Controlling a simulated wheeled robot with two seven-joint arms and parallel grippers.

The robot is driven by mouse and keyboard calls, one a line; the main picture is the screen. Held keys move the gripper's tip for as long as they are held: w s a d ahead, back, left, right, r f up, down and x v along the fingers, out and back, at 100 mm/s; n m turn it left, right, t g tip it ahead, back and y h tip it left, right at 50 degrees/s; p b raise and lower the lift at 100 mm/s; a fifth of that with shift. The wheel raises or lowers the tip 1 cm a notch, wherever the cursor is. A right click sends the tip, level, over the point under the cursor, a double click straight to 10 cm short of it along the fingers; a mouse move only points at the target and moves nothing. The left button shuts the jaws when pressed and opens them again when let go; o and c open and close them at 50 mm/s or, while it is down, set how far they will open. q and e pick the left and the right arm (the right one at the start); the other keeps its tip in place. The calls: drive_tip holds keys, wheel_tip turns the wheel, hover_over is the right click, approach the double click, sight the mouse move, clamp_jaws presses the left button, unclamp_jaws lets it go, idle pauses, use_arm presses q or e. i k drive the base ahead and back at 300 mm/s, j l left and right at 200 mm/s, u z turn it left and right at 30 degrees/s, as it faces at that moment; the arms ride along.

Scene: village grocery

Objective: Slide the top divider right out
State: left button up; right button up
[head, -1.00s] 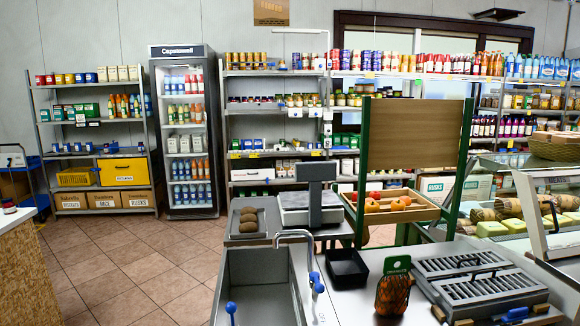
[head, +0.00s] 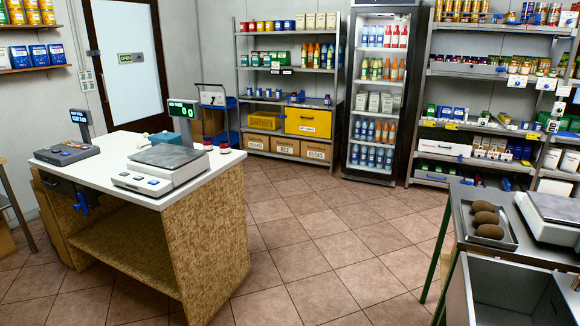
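I cannot pick out a divider for certain in the head view. The left wall rack (head: 290,75) holds tins, cartons and bottles on its upper shelves, with a yellow drawer (head: 308,122) and cardboard boxes below. The right rack (head: 460,85) holds jars and small packs; small blue pieces show along its shelves, too small to make out. The tall glass-door fridge (head: 381,90) stands between the racks with rows of bottles inside. Neither of my grippers is in view.
A white-topped counter (head: 125,150) with a scale (head: 160,168) and a till (head: 67,152) stands at the left. A grey basin (head: 505,290) and a tray (head: 487,236) of three brown round things are at the lower right. Open tiled floor (head: 325,230) lies between.

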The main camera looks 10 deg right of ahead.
sight(534, 19)
drive_tip(key=i+j, duration=0.2)
drive_tip(key=i, duration=0.3)
drive_tip(key=i+j, duration=0.2)
drive_tip(key=i, duration=0.3)
drive_tip(key=i+l+z, duration=0.15)
drive_tip(key=i+z, duration=0.55)
drive_tip(key=i, duration=0.2)
drive_tip(key=i+j+z, duration=0.15)
drive_tip(key=i+z, duration=0.3)
drive_tip(key=i, duration=2.35)
drive_tip(key=j, duration=0.1)
